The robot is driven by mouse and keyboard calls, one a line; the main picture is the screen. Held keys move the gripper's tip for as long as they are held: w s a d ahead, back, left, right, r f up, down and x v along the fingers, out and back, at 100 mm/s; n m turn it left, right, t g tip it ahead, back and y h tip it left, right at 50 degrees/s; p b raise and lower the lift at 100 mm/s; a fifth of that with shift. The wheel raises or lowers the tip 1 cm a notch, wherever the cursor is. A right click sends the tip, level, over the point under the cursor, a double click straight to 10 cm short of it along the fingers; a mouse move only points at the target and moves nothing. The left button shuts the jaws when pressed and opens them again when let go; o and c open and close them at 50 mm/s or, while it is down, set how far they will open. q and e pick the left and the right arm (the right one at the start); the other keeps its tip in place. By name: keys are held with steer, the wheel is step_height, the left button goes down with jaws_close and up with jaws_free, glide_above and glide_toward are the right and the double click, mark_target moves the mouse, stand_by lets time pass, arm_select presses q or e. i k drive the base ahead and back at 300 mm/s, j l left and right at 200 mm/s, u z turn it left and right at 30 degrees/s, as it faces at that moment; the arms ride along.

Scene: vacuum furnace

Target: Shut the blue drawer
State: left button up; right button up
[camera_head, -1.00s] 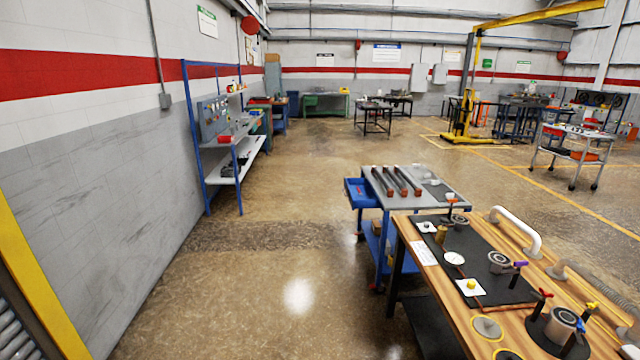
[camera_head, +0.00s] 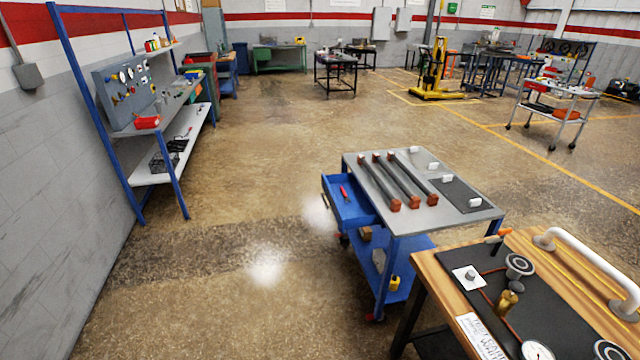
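The blue drawer (camera_head: 347,207) is open. It sticks out to the left from under the grey top of a small blue wheeled cart (camera_head: 440,222). A red-handled tool (camera_head: 344,192) lies inside the drawer. Neither of my grippers shows in the head view, so whether they are open or shut is hidden.
Several grey bars with reddish ends (camera_head: 398,182) lie on the cart top. A wooden workbench (camera_head: 440,283) stands close in front of the cart at the lower right. A blue-framed shelf (camera_head: 178,150) stands along the left wall. The floor left of the drawer is clear.

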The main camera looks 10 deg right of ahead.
mark_target(359, 213)
steer(key=z, duration=0.5)
steer(key=i+j+z, duration=0.2)
steer(key=i, duration=0.4)
steer(key=i+j+z, duration=0.25)
steer(key=i+j, duration=0.15)
steer(key=i, duration=0.2)
steer(key=i+j+z, duration=0.2)
steer(key=i+j, duration=0.3)
steer(key=i, duration=0.05)
